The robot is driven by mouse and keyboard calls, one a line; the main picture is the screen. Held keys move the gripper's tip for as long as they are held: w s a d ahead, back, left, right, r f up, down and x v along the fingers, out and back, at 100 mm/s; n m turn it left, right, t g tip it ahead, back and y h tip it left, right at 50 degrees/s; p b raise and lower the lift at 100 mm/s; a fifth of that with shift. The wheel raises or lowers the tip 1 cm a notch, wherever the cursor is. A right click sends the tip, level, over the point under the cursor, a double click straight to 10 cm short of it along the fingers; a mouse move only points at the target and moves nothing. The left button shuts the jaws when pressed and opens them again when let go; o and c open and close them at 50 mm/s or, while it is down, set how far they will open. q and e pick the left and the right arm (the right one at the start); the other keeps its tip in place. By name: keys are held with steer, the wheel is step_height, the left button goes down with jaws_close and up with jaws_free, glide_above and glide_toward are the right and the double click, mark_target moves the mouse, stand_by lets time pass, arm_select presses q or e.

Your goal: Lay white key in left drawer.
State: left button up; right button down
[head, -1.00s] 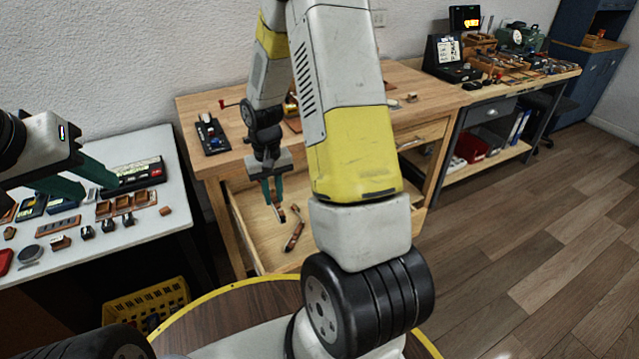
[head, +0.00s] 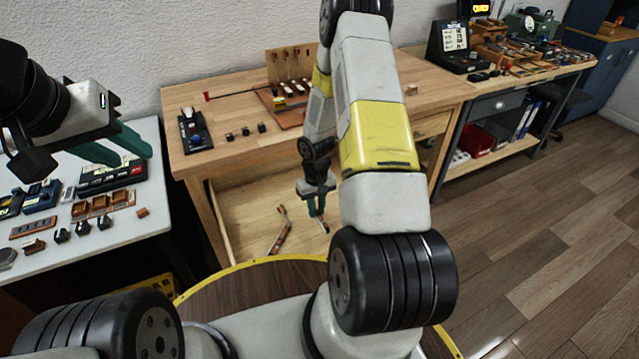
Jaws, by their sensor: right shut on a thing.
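The open left drawer (head: 245,215) is pulled out under the wooden workbench. My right gripper (head: 318,212) points down over the right part of this drawer, shut on a small, pale, narrow piece, apparently the white key (head: 324,227). Most of that piece is hidden by the fingers, and I cannot tell whether it touches the drawer floor. A long brown and light piece (head: 281,234) lies in the drawer, left of and apart from my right gripper. My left gripper (head: 136,157) is open and empty above the white table.
The workbench (head: 225,100) carries a black device (head: 193,130), several small dark blocks and a rack with white keys (head: 290,88). The white table (head: 100,235) at left holds trays and small parts. My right arm hides part of the bench and drawer.

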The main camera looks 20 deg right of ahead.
steer(key=d, duration=0.3)
steer(key=w+d, duration=0.1)
steer(key=d, duration=0.2)
steer(key=w+d+f, duration=0.1)
steer(key=d, duration=0.2)
steer(key=shift+w+d, duration=0.15)
steer(key=shift+w, duration=0.05)
steer(key=shift+f, duration=1.7)
steer(key=shift+f, duration=0.15)
steer(key=c, duration=1.3)
jaws_free()
